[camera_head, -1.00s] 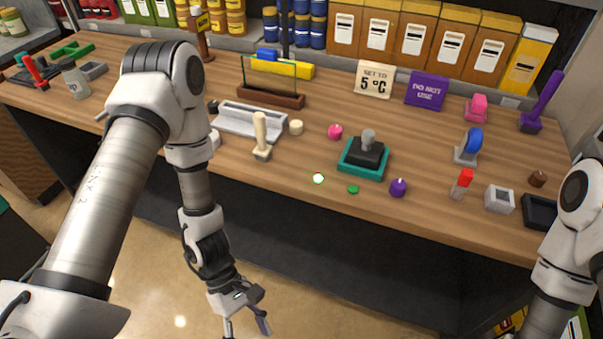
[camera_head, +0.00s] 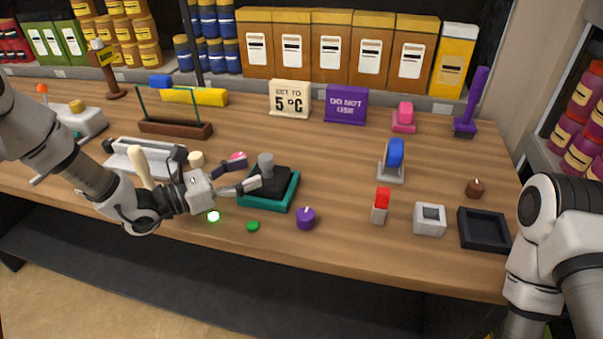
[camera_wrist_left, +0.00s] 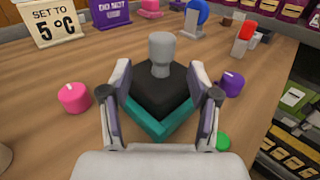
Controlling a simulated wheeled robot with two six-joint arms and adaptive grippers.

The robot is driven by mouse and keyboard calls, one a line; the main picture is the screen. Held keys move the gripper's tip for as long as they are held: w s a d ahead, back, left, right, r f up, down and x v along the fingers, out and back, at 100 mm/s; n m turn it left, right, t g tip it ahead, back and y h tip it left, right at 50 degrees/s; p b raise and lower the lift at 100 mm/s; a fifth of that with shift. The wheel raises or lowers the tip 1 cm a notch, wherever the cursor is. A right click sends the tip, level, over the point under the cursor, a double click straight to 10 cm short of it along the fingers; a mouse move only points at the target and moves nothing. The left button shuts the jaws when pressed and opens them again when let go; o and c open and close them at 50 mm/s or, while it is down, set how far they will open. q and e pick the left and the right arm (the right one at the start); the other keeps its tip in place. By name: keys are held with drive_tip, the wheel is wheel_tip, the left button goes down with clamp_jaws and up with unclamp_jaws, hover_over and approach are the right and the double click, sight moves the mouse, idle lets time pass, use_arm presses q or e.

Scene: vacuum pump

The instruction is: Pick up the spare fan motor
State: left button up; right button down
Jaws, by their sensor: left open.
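A black square block with a grey cylinder on top, apparently the spare fan motor (camera_head: 268,183), sits in a teal tray (camera_head: 283,208) near the front of the wooden bench. My left gripper (camera_head: 251,171) is over the bench at the motor's left side, open and empty. In the left wrist view the motor (camera_wrist_left: 161,97) lies ahead, with the grey cylinder between the two spread fingers (camera_wrist_left: 160,70). The fingers hide parts of the teal tray's sides; I cannot tell whether they touch it. My right arm shows at the right edge, but its gripper is out of view.
A pink knob (camera_wrist_left: 74,97), a purple knob (camera_head: 306,218) and a green button (camera_head: 253,226) are close around the tray. A cream lever (camera_head: 144,168) stands behind my left wrist. A red-topped switch (camera_head: 381,205) and a grey block (camera_head: 430,219) are farther right, with clear bench between.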

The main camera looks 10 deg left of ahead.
sight(267, 165)
use_arm(q)
drive_tip(key=shift+s+a+r, duration=0.1)
drive_tip(key=shift+s+r, duration=0.2)
drive_tip(key=shift+w+d+r, duration=0.1)
drive_tip(key=shift+w+d, duration=0.05)
drive_tip(key=shift+d, duration=0.05)
drive_tip(key=x, duration=0.2)
drive_tip(key=p+x, duration=0.1)
drive_tip(key=x, duration=0.2)
drive_tip(key=shift+w+d+f, duration=0.25)
drive_tip(key=shift+w+f, duration=0.1)
drive_tip(key=shift+f, duration=0.05)
drive_tip(key=shift+s+a+r, duration=0.1)
drive_tip(key=shift+s+a, duration=0.2)
drive_tip(key=shift+c, duration=0.7)
clamp_jaws()
use_arm(e)
drive_tip(key=shift+s+a+r, duration=0.3)
drive_tip(key=shift+s+r, duration=0.05)
drive_tip(key=shift+r, duration=0.25)
drive_tip(key=shift+s+a+r, duration=0.25)
drive_tip(key=shift+s+r, duration=0.05)
drive_tip(key=shift+r, duration=0.25)
